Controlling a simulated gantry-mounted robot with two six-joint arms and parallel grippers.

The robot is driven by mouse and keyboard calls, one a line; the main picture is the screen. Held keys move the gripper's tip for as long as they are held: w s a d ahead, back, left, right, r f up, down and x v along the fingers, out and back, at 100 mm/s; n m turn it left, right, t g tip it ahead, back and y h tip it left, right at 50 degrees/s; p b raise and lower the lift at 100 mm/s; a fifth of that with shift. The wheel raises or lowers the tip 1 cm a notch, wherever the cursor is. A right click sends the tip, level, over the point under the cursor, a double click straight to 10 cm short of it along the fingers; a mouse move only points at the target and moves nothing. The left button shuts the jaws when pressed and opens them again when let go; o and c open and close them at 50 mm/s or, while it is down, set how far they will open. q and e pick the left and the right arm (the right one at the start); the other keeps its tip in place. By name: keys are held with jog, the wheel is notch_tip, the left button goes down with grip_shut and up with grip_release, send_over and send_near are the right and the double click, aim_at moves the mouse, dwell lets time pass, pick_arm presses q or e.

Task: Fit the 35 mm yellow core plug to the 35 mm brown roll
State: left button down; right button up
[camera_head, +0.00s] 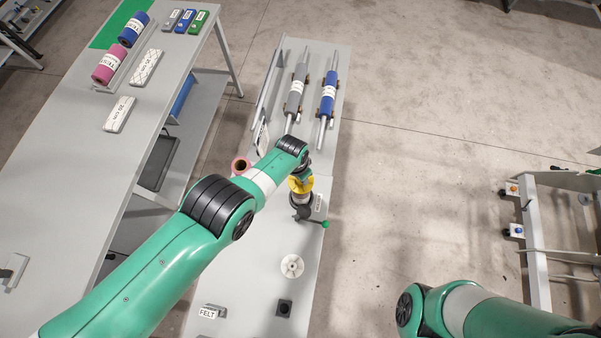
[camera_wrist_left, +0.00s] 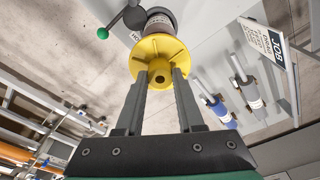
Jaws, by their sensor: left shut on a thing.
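The yellow core plug (camera_head: 299,184) has a wide round flange and a narrower hub. It also shows large in the left wrist view (camera_wrist_left: 158,52). My left gripper (camera_wrist_left: 160,84) is shut on the plug's hub. The plug is in line with the end of a brown roll (camera_wrist_left: 158,20) with a white band, which stands upright in a dark clamp (camera_head: 302,212) with a green-knobbed lever. The flange hides the roll's near end, so I cannot tell whether the plug is inside the core or just above it. My right gripper is out of view.
Grey and blue rollers (camera_head: 328,92) lie on the narrow bench (camera_head: 262,245). A pinkish open-cored roll (camera_head: 241,165) stands left of my wrist. The bench surface around the disc is clear.

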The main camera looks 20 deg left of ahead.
pick_arm(q)
jog(key=shift+f+b, duration=1.8)
jog(key=shift+f, duration=0.05)
jog(key=shift+c, duration=2.2)
grip_release()
jog(key=shift+r, duration=0.1)
jog(key=r+p, duration=0.2)
jog(key=p, duration=0.1)
jog(key=r+p, duration=0.5)
jog(key=p, duration=0.1)
jog(key=shift+s+a+r, duration=0.2)
jog(key=shift+s+r, duration=0.15)
jog(key=shift+s, duration=0.05)
jog(key=shift+f, duration=0.1)
